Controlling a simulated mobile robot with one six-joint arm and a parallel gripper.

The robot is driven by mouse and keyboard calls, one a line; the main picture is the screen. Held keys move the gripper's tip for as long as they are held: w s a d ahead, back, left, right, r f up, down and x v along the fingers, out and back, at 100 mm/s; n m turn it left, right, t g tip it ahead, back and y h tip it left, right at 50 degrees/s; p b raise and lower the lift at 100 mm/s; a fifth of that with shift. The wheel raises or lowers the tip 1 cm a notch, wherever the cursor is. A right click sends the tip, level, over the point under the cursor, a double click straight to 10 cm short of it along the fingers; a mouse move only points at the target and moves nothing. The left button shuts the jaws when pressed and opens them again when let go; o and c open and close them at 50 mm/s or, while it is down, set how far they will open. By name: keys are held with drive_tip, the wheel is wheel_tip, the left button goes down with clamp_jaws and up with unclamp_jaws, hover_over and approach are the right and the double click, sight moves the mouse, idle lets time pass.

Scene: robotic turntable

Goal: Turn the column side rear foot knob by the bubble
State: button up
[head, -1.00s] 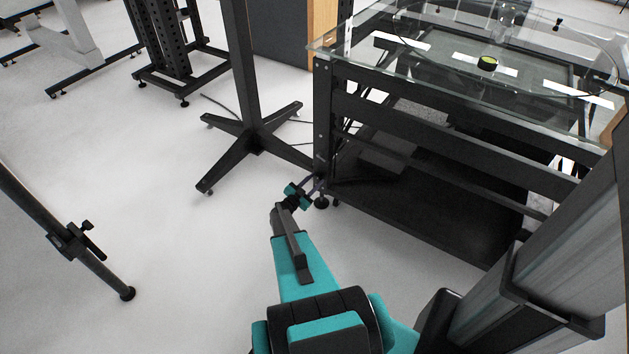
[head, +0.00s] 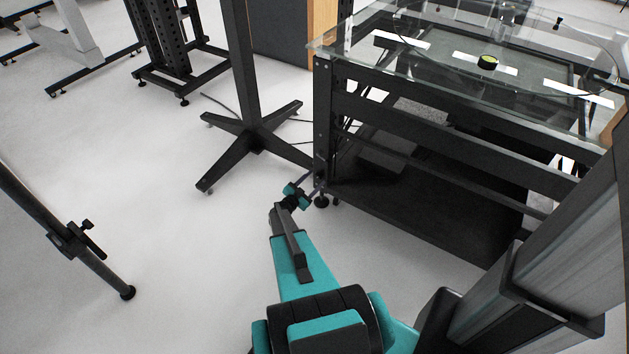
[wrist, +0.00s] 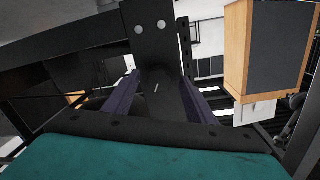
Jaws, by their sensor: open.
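The bubble level (head: 488,63), a round black-rimmed disc with a yellow-green face, sits on the glass top of the black frame. A black foot knob (head: 321,202) is under the frame's near-left corner leg. My gripper (head: 316,184) is low beside that leg, just above and left of the foot. In the wrist view its two dark purple fingers (wrist: 157,93) are apart, with the black leg (wrist: 153,35) and its two bolts beyond them. The knob is not clearly visible between the fingers. I cannot tell whether they touch anything. The bubble's position inside the level is too small to read.
The glass top (head: 345,52) overhangs the corner above my gripper. A black stand with a star-shaped base (head: 252,140) stands close on the left. A dark pole (head: 95,262) is at the far left. The floor between them is clear.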

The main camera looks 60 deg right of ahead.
drive_tip(key=a, duration=1.3)
drive_tip(key=shift+w+r, duration=0.25)
drive_tip(key=shift+w, duration=0.2)
